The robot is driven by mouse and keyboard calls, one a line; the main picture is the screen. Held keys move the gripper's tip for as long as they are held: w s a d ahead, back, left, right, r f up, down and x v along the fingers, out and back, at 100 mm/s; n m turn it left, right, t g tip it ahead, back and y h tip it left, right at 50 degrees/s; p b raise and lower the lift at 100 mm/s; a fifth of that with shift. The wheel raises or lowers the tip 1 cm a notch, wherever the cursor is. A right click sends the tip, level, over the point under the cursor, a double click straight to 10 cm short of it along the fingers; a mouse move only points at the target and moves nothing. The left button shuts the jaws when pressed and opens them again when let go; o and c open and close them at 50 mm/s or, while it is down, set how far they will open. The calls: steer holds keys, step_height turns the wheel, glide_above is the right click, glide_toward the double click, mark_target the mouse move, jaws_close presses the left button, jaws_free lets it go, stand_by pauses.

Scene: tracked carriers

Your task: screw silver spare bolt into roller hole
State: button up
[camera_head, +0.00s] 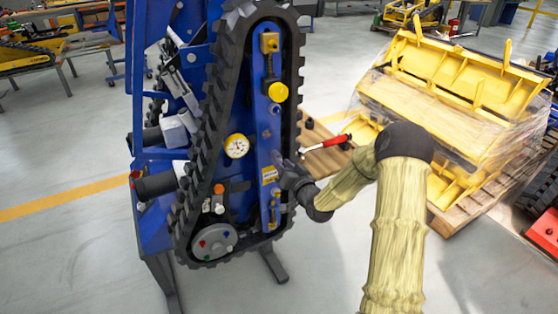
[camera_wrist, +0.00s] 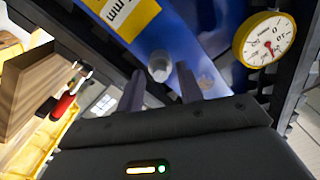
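In the wrist view, a silver bolt head (camera_wrist: 160,66) sits on the blue track plate (camera_wrist: 205,75), just beyond and between my fingertips. My gripper (camera_wrist: 161,82) has its two dark fingers apart, with nothing visibly held between them. In the head view my gripper (camera_head: 284,176) is at the right edge of the blue plate (camera_head: 268,135), beside the yellow label; the bolt cannot be made out there. A grey roller (camera_head: 214,243) with red, blue and green bolts is at the bottom of the track. I cannot tell which spot on it is an empty hole.
A yellow-rimmed gauge (camera_head: 236,146) is left of the plate, and a yellow knob (camera_head: 278,92) is above. The black track (camera_head: 215,100) surrounds the plate. A red-handled tool (camera_head: 326,144) lies on the wood behind. Wrapped yellow parts (camera_head: 450,100) stand on a pallet at right.

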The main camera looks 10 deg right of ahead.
jaws_close()
steer(key=m+p, duration=0.2)
steer(key=m, duration=0.4)
steer(key=shift+d+m, duration=0.1)
steer(key=shift+m, duration=0.3)
steer(key=m+p, duration=0.1)
steer(key=m, duration=0.2)
steer(key=m+p, duration=0.1)
steer(key=m, duration=0.8)
steer(key=shift+m, duration=0.4)
